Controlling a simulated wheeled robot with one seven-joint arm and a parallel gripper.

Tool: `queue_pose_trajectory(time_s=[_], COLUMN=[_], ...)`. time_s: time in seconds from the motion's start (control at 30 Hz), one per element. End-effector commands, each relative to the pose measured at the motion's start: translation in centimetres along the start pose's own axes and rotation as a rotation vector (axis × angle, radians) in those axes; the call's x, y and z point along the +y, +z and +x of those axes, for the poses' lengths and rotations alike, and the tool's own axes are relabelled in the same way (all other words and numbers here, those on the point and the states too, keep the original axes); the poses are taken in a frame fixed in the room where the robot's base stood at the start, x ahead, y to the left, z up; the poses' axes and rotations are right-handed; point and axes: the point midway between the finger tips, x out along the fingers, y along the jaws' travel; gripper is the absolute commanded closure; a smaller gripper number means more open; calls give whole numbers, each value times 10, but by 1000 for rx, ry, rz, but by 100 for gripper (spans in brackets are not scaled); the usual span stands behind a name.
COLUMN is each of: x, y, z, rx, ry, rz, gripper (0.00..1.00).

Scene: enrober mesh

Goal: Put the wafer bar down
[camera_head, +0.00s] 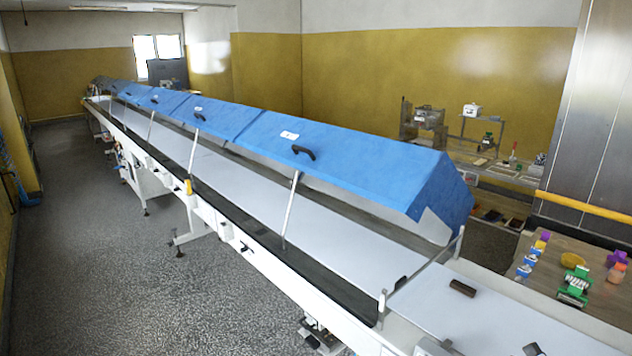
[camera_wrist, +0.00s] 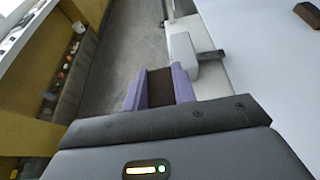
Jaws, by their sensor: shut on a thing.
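My gripper (camera_wrist: 160,76) shows in the wrist view with its two purple fingers shut on a dark brown wafer bar (camera_wrist: 161,90). The bar lies between the fingers, and its lower end is hidden by the gripper body. Grey floor shows beyond it, and the pale conveyor belt (camera_wrist: 262,75) is to the right. A second brown bar (camera_wrist: 308,14) lies on the belt at the top right. In the head view a dark brown bar (camera_head: 463,287) lies on the pale belt past the blue covers. I cannot clearly make out my gripper in the head view.
Blue hinged covers (camera_head: 330,150) stand propped over the long conveyor. A white block with a dark rod (camera_wrist: 185,50) is just beyond my fingers. A table with small coloured items (camera_head: 573,285) stands at the right. Bare belt surrounds the bar in the head view.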

Motion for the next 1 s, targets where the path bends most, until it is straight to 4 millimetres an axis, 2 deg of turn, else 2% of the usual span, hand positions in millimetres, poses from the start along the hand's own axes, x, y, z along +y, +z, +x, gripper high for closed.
queue_pose_trajectory(time_s=[0.27, 0.37, 0.47, 0.6, 0.7, 0.83, 1.0], x=[18, 31, 51, 88, 114, 135, 140], y=[-7, -13, -22, -40, -52, -62, -65], z=[51, 78, 112, 159, 184, 201, 205], rx=[0, -1, -1, 0, 2, 2, 2], ry=[42, 64, 92, 138, 170, 195, 200], rz=[-11, -17, -27, -43, -58, -74, -82], gripper=[86, 86, 86, 86, 86, 86, 86])
